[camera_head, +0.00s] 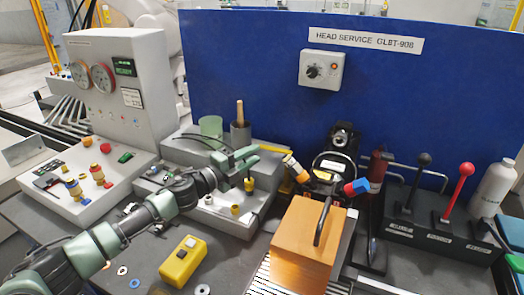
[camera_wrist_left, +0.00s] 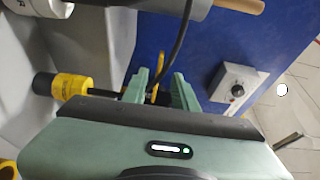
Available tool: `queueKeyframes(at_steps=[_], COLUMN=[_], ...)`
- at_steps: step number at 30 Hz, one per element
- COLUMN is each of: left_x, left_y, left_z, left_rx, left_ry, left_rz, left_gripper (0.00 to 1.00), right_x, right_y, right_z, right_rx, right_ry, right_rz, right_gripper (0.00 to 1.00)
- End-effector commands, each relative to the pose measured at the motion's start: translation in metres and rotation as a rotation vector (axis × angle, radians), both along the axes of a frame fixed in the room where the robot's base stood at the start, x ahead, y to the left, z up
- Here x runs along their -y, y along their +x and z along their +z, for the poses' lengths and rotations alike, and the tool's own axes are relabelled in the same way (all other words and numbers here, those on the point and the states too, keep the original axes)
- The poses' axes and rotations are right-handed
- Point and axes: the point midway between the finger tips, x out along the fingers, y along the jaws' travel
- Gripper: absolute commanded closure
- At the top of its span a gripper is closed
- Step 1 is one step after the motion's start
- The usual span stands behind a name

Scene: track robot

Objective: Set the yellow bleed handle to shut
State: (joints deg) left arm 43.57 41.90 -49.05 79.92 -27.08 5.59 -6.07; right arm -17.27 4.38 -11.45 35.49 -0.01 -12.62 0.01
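A yellow handle (camera_head: 296,168) with a pale band sticks out to the left of a black fitting (camera_head: 334,164) in front of the blue panel. A blue handle (camera_head: 357,187) with a red part sticks out on the fitting's right. My left gripper (camera_head: 248,158) is left of the yellow handle, apart from it, with its green fingers pointing towards it. My right gripper is not in view.
An orange-brown box (camera_head: 302,244) with a dark handle stands in front of the fitting. A grey stepped block (camera_head: 232,222) with small parts lies below my left gripper. Black and red levers (camera_head: 462,190) stand at right. A yellow button box (camera_head: 183,262) lies in front.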

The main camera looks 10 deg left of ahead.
Motion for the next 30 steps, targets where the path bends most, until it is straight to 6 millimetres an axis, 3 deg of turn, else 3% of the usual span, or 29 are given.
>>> queueKeyframes(at_steps=[7, 18, 21, 22, 30], left_x=[0.018, 0.022, 0.022, 0.022, 0.022], left_y=[0.029, 0.034, 0.034, 0.034, 0.034], left_z=[0.0, 0.0, 0.0, 0.0, -0.001], left_rx=[-0.001, -0.001, -0.001, -0.001, -0.001], left_ry=[-0.002, 0.001, 0.001, 0.001, 0.001], left_rz=[-0.001, -0.002, -0.002, -0.002, -0.002], left_gripper=[0.72, 0.72, 0.97, 1.0, 1.0], right_x=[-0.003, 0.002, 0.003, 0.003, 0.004], right_y=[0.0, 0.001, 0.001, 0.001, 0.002], right_z=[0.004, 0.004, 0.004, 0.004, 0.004], right_rx=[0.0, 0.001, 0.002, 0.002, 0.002], right_ry=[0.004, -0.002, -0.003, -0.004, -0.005], right_rz=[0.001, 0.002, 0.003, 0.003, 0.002], right_gripper=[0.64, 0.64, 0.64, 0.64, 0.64])
